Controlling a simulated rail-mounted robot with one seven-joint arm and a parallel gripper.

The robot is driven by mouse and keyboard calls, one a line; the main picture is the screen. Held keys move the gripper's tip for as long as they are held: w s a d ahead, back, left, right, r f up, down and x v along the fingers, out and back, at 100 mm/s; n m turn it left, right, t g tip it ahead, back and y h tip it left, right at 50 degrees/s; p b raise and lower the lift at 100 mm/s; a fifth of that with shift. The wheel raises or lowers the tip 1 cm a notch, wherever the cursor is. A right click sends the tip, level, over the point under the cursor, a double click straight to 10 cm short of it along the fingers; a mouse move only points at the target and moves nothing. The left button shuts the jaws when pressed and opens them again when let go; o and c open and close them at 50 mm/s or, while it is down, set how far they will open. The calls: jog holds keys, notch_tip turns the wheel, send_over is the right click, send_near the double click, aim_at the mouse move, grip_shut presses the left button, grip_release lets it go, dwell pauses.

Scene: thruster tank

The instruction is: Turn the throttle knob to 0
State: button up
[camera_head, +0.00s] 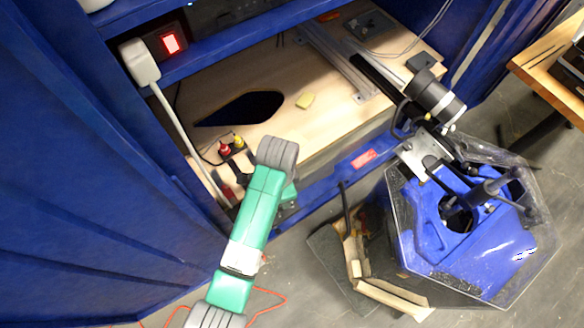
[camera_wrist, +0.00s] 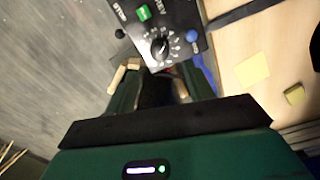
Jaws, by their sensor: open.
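The throttle knob (camera_wrist: 160,48) is a round black knob with a pale pointer line. It sits on a black control panel (camera_wrist: 185,18) with white scale marks around it, at the top middle of the wrist view. The scale figures are too blurred to read surely. My gripper (camera_wrist: 160,85) is open and lies just below the knob in that picture, pointing towards it. Nothing shows between its fingers, and I see no contact with the knob.
A green switch (camera_wrist: 144,12) and a blue button (camera_wrist: 194,35) are on the panel near the knob. A clear-walled tank (camera_head: 540,235) with blue inside stands at right. Blue frame walls (camera_head: 90,170) bound the left.

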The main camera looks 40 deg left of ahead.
notch_tip(320, 180, down, 8)
jog(key=shift+s+r+b, duration=0.15)
jog(key=shift+r+b, duration=0.05)
jog(key=shift+b, duration=0.9)
jog(key=c, duration=1)
